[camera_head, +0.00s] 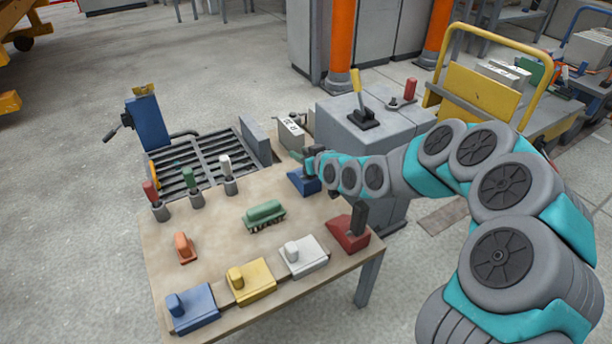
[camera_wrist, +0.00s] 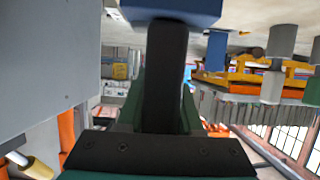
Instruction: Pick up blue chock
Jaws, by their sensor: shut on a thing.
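The blue chock (camera_head: 303,182) is at the table's far right corner in the head view. It has a blue base and a dark upright handle. In the wrist view its blue base (camera_wrist: 175,10) shows at the top edge, with the dark handle (camera_wrist: 167,60) running down from it. My gripper (camera_head: 311,158) is shut on the handle, its green fingers (camera_wrist: 165,105) on both sides of it. My arm reaches in from the right. I cannot tell whether the base touches the tabletop.
Several handled posts stand at the left back. A grey cabinet (camera_head: 375,125) stands behind.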

